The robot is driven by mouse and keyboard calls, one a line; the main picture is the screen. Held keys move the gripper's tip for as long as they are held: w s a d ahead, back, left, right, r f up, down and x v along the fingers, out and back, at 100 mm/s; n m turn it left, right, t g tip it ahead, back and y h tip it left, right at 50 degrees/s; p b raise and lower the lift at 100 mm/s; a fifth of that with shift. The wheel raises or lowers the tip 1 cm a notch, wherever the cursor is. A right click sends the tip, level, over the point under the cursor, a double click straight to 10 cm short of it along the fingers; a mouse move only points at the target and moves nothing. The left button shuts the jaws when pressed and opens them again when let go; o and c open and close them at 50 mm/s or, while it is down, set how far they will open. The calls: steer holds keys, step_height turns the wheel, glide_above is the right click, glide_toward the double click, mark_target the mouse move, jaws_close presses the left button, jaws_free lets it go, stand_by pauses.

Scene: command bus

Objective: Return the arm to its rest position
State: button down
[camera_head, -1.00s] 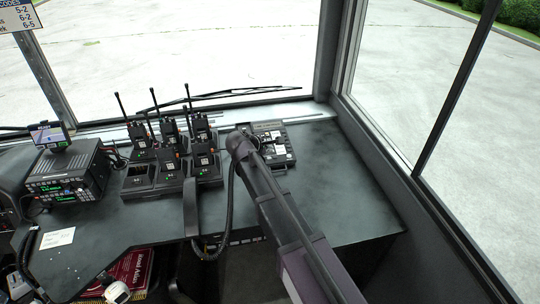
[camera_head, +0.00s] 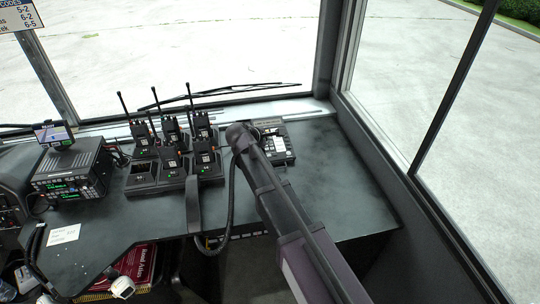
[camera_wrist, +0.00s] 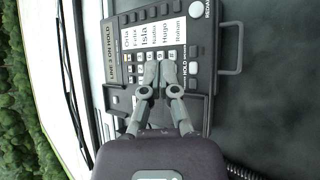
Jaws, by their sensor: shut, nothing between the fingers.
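My arm reaches from the lower right of the head view toward the desk phone (camera_head: 280,148) at the back of the dark counter (camera_head: 345,180). The arm hides part of the phone, and my gripper's fingers are hidden there behind the arm. In the wrist view my gripper (camera_wrist: 158,66) is shut and empty. Its fingertips are over the phone's lower key rows. The phone (camera_wrist: 112,58) shows there with a column of name labels and the text "LINE 2 ON HOLD". I cannot tell whether the fingertips touch the keys.
Left of my arm, a charger bank (camera_head: 143,189) holds several handheld radios with upright antennas. A radio unit (camera_head: 72,172) with a small screen stands farther left. A coiled cord hangs beside the arm. Windows border the back and right. The counter right of the arm is clear.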

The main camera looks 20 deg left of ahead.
steer(key=s+d+m+g+p, duration=0.1)
steer(key=d+m+g, duration=0.15)
steer(key=d, duration=0.55)
steer(key=s+d+f+m+g+p, duration=0.1)
steer(key=d+m, duration=0.3)
steer(key=d, duration=0.5)
steer(key=s+d+m+g+p, duration=0.15)
steer(key=d+m, duration=0.25)
steer(key=d, duration=0.4)
steer(key=s+d+m+g+y+p, duration=0.1)
steer(key=s+d+m+g, duration=0.1)
steer(key=s+d+m, duration=0.3)
steer(key=s+d+m+g+y+p, duration=0.2)
steer(key=s+d+m, duration=0.4)
steer(key=d, duration=0.7)
steer(key=shift+s+d+r+g, duration=0.35)
steer(key=shift+s+d+g, duration=0.05)
steer(key=shift+s, duration=0.5)
